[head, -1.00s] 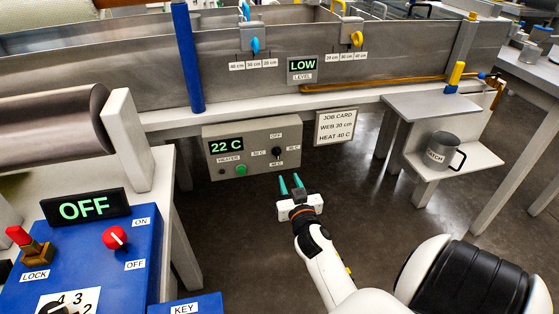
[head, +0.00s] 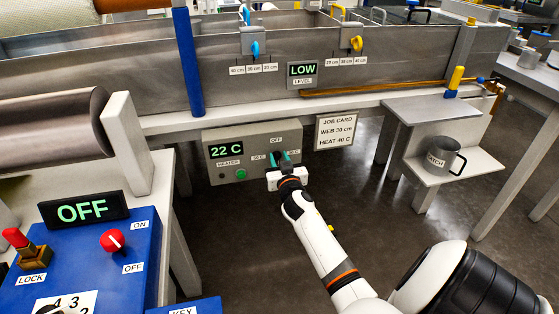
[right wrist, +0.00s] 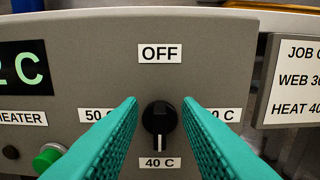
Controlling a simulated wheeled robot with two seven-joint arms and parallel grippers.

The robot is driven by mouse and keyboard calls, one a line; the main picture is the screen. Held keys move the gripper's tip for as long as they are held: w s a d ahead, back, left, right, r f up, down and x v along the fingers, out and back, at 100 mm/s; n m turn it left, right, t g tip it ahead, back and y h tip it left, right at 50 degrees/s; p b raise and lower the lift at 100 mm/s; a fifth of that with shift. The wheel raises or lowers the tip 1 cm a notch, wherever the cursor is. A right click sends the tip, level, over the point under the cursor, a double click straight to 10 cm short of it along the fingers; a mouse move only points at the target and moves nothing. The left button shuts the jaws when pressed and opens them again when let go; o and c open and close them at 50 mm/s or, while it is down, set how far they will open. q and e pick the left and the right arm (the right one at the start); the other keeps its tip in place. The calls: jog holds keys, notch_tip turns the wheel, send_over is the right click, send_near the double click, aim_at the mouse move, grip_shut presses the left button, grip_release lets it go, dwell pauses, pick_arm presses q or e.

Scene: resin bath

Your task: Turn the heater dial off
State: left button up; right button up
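The heater box (head: 222,135) is a grey panel under the tank, with a green "22 C" display (head: 226,150). In the right wrist view its black dial (right wrist: 160,118) has a white mark pointing down at the "40 C" label (right wrist: 157,163). The "OFF" label (right wrist: 160,54) is above the dial; "50 C" is at left, and a partly hidden label is at right. My right gripper (head: 280,157) is open, its two teal fingers on either side of the dial with gaps visible. In the head view the gripper mostly hides the dial. My left gripper is out of view.
A green button (right wrist: 47,157) is left of the dial. A job card (head: 335,131) reading "HEAT 40 C" hangs to the right. A blue control box (head: 120,262) stands at lower left. A catch cup (head: 437,155) sits on a right shelf. Floor below the heater box is clear.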

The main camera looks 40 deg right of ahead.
grip_shut()
